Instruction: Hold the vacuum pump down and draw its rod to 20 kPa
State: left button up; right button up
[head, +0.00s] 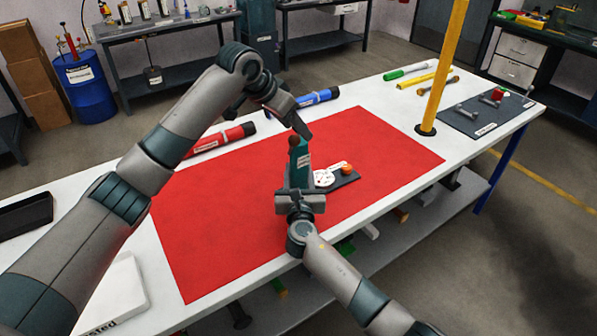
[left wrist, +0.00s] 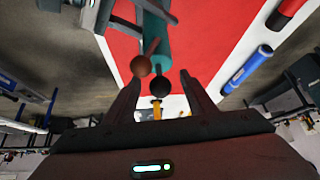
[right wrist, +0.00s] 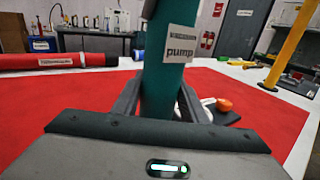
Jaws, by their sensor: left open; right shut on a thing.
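The vacuum pump (head: 299,160) is a teal cylinder with a white label, standing about upright on the red mat (head: 220,240). My right gripper (head: 299,188) is shut around its body; the right wrist view shows the labelled pump (right wrist: 165,80) between the fingers. A brown ball knob (head: 294,141) sits at the pump's top. My left gripper (head: 302,122) is open close to the knob. In the left wrist view the knob (left wrist: 140,66) shows ahead of the spread fingers (left wrist: 160,92), apart from them. A white round gauge (head: 324,178) is beside the pump; its reading is too small to tell.
A dark plate with an orange-red knob (head: 347,168) lies right of the pump. Red (head: 222,139) and blue (head: 313,98) tubes lie along the mat's back edge. A yellow post (head: 440,75) stands at the right. The mat's front left is clear.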

pick_arm(q)
jog(key=shift+x, duration=1.4)
jog(key=c, duration=0.9)
jog(key=shift+r, duration=0.4)
pick_arm(e)
jog(key=shift+f, duration=0.1)
